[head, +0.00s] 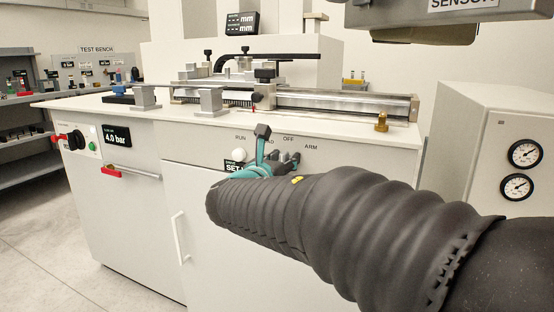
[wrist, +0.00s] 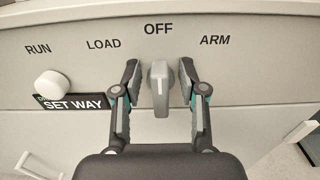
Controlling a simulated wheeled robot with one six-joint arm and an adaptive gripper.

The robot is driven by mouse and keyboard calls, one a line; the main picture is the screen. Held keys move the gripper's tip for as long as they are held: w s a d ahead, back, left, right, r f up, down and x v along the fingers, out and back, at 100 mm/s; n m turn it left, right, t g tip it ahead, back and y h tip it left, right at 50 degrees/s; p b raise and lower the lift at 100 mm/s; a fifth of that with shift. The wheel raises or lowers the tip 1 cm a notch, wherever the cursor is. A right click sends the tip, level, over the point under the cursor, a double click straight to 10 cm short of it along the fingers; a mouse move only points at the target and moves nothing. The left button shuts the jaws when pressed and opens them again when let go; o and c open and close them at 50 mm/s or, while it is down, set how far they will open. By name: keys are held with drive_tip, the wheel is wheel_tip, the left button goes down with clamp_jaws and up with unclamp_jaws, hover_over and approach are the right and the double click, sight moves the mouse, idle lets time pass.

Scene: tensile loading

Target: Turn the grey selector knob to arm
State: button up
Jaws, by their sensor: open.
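The grey selector knob (wrist: 160,88) is on the front panel in the wrist view, under the label OFF (wrist: 158,29). Its upper end points up toward OFF. The label ARM (wrist: 215,40) is to its right, and it also shows in the head view (head: 311,147). My gripper (wrist: 160,80) is open, with one finger on each side of the knob and a small gap visible on each side. In the head view my gripper (head: 279,150) is at the panel, and my arm and fingers hide the knob.
The labels LOAD (wrist: 104,44) and RUN (wrist: 38,48) are to the left. A white round button (wrist: 52,84) sits by the SET WAY plate (wrist: 74,104). The bench top (head: 180,112) with its metal rig is above the panel. A gauge cabinet (head: 500,140) stands to the right.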

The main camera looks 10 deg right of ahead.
drive_tip(key=shift+c, duration=0.3)
clamp_jaws()
drive_tip(key=shift+f+b, duration=0.1)
drive_tip(key=shift+b, duration=0.35)
drive_tip(key=m+b, duration=0.1)
drive_tip(key=b, duration=0.1)
drive_tip(key=m+b, duration=0.2)
drive_tip(key=b, duration=0.1)
drive_tip(key=shift+s+d+f+m, duration=0.15)
drive_tip(key=shift+d+f+m, duration=0.05)
drive_tip(key=shift+f+m, duration=0.1)
drive_tip(key=shift+s+d+r+m+b, duration=0.1)
drive_tip(key=shift+m+b, duration=1.25)
drive_tip(key=shift+b, duration=0.25)
drive_tip(key=shift+s+d+m+b, duration=0.1)
drive_tip(key=shift+m+b, duration=1.25)
drive_tip(key=shift+b, duration=0.2)
